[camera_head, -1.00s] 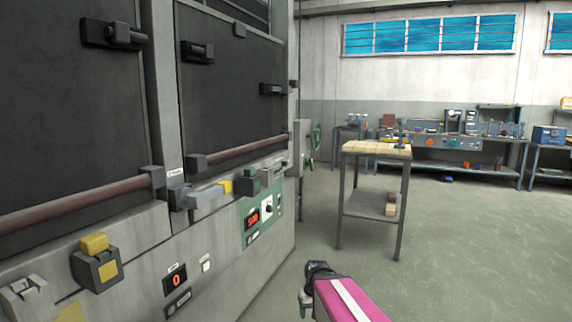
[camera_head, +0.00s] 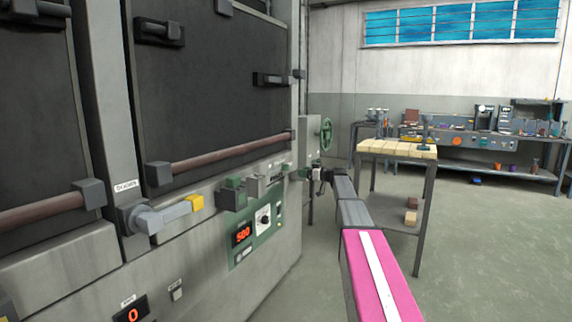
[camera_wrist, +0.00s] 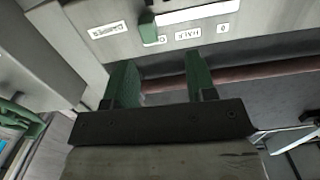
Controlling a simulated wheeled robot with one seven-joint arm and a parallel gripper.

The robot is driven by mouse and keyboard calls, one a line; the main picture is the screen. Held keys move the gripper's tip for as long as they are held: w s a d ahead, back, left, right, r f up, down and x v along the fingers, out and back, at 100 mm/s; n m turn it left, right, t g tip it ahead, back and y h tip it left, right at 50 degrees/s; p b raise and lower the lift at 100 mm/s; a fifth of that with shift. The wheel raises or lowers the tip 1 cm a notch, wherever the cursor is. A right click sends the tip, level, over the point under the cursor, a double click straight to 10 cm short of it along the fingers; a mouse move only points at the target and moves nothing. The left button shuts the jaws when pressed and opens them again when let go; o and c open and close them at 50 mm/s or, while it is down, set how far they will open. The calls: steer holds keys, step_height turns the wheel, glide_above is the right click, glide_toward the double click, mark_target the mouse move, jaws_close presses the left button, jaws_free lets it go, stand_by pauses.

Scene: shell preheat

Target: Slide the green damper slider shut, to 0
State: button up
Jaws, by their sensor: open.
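The green damper slider (camera_wrist: 148,28) shows in the wrist view as a small green block. It sits at one end of a pale slot (camera_wrist: 198,13) beside an upside-down DAMPER label (camera_wrist: 107,30). A HALF mark lies at mid-slot, and a mark that looks like 0 lies at the other end. My gripper (camera_wrist: 158,64) is open, with its two green fingers apart and nothing between them. The slider is beyond the fingertips, with a gap in the picture. In the head view my gripper (camera_head: 318,178) is near the furnace's right end; I cannot make out the slider there.
The furnace front carries a long brown bar (camera_head: 225,152), a grey lever with a yellow end (camera_head: 195,203) and a green control panel (camera_head: 258,230) reading 500. A green handwheel (camera_head: 326,133) is behind my gripper. A brick-topped table (camera_head: 397,149) stands to the right.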

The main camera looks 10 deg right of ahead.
mark_target(287, 165)
steer(key=shift+y, duration=0.3)
steer(key=w+a, duration=0.2)
steer(key=w+a+r, duration=0.1)
steer(key=w+a, duration=0.4)
steer(key=w, duration=0.1)
steer(key=shift+a+r, duration=0.4)
